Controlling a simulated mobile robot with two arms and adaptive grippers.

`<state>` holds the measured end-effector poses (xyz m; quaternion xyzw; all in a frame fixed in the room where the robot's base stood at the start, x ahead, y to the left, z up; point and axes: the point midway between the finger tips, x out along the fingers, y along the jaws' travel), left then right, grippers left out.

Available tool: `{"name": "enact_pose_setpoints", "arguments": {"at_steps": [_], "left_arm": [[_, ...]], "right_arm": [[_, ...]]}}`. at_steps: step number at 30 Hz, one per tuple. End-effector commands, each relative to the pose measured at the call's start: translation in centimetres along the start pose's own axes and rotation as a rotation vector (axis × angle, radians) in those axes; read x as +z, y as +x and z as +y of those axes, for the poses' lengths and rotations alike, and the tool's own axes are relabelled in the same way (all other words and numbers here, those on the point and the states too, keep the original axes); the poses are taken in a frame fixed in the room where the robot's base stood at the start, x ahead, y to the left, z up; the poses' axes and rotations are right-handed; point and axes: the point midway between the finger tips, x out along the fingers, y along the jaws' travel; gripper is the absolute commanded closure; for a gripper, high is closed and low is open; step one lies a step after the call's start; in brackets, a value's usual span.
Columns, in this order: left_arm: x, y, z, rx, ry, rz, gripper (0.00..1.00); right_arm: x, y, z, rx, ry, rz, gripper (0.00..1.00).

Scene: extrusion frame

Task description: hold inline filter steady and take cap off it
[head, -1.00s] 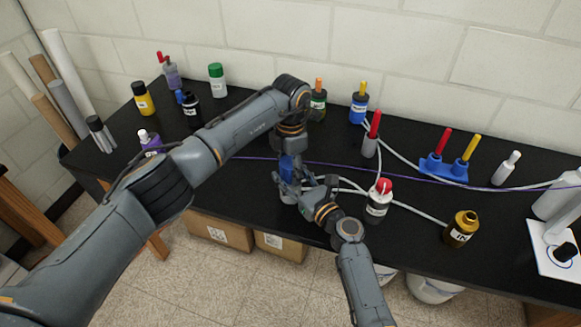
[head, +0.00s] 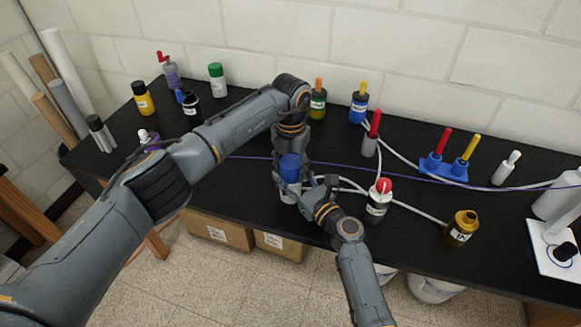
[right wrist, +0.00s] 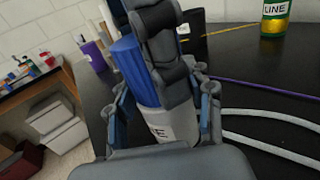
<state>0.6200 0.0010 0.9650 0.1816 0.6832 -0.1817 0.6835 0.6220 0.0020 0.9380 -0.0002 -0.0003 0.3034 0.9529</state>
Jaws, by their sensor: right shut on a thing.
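The inline filter is a white bottle-like body (right wrist: 176,124) with a label, of which only an "E" shows. It stands upright near the table's front edge, and its lower part is hidden. A tall blue cap (head: 289,167) sits at its top; it also shows in the right wrist view (right wrist: 130,70). My right gripper (head: 290,189) is shut on the filter body, with its fingers on either side of it. My left gripper (head: 294,160) comes down from above, close beside the cap. In the right wrist view its dark finger covers the cap's right side; whether it grips is unclear.
A white bottle with a red top (head: 377,197) stands just right of my right gripper. White tubes and a purple cord (head: 400,174) run across the black table (head: 330,228). Several bottles stand at the back, and a brown bottle (head: 461,228) is at the right front.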

Motion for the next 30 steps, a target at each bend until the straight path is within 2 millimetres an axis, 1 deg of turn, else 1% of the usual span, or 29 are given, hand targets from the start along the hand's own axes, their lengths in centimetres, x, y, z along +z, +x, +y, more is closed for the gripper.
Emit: {"name": "enact_pose_setpoints", "arguments": {"at_steps": [1,2,3,14,17,24,25,26,30], "left_arm": [[0.0,0.1,0.0,-0.001,0.001,0.001,0.39],[0.0,0.1,0.0,-0.001,0.001,0.001,0.33],[0.0,0.1,0.0,-0.001,0.001,0.001,0.25],[0.0,-0.1,0.0,0.0,0.002,0.0,0.25],[0.0,-0.9,0.0,0.001,0.003,-0.001,0.25],[0.1,-4.0,0.1,0.002,0.002,-0.002,0.25],[0.0,-4.2,0.1,0.002,0.002,-0.002,0.25],[0.0,-4.4,0.1,0.001,0.003,-0.001,0.29],[0.0,-4.9,0.0,0.0,0.058,0.0,0.29]], "right_arm": [[-0.2,-0.1,0.0,0.0,0.001,0.004,1.0],[-0.2,-0.1,0.0,-0.001,0.002,0.004,1.0],[-0.2,-0.1,0.0,-0.001,0.002,0.004,1.0],[-0.2,-0.1,0.0,0.0,0.001,0.004,1.0],[-0.2,-0.1,0.0,0.0,0.001,0.004,1.0],[-0.2,-0.1,0.0,0.0,0.001,0.004,1.0],[-0.2,-0.1,0.0,0.0,0.001,0.004,1.0],[-0.2,-0.1,0.0,0.0,0.001,0.004,1.0],[-0.2,-0.1,0.0,0.0,0.001,0.003,1.0]]}}
